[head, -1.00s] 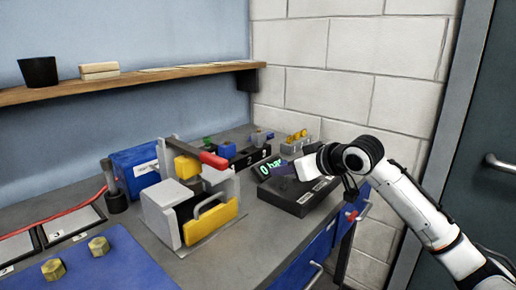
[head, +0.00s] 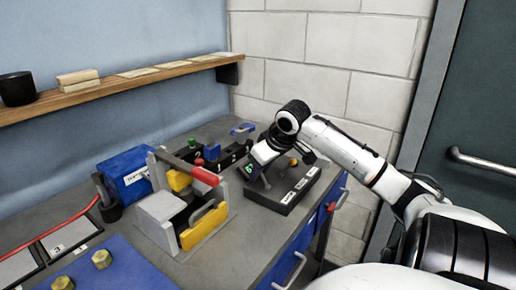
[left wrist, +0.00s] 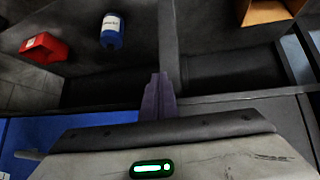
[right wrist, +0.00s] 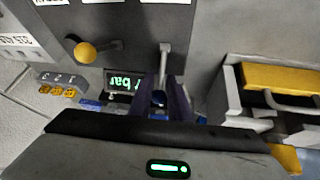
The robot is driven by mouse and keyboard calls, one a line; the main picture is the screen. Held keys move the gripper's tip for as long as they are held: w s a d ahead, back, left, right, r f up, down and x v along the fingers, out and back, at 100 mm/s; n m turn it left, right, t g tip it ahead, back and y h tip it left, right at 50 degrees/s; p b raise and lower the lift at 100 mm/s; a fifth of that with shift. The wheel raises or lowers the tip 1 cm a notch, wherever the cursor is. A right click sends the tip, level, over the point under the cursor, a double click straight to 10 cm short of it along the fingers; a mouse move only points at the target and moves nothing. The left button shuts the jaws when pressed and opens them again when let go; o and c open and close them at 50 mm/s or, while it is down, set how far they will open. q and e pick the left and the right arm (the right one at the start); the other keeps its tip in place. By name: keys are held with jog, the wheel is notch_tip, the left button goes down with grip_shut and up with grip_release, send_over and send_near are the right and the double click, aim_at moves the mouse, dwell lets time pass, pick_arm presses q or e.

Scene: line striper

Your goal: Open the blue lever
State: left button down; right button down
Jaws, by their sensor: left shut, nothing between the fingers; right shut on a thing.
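The black box (head: 283,196) with white labels stands at the right end of the bench. My right gripper (head: 262,168) is over its far left part in the head view, the fingertips largely hidden. In the right wrist view, a grey lever stem (right wrist: 165,52) runs to the fingers of my right gripper (right wrist: 163,90). The blue lever's blue end (right wrist: 158,98) shows between these fingers, which are shut on it. My left gripper (left wrist: 157,95) is shut and empty in the left wrist view, and is outside the head view.
A lit display (right wrist: 124,81) and a yellow knob (right wrist: 85,52) are close to my right fingers. A grey and yellow device with a red handle (head: 206,176) stands left of the box. The left wrist view shows a blue bottle (left wrist: 112,32) and a red object (left wrist: 42,46).

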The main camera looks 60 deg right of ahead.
jog(key=shift+f, duration=0.1)
jog(key=c, duration=1.8)
grip_release()
jog(key=shift+c, duration=0.2)
jog(key=v, duration=1)
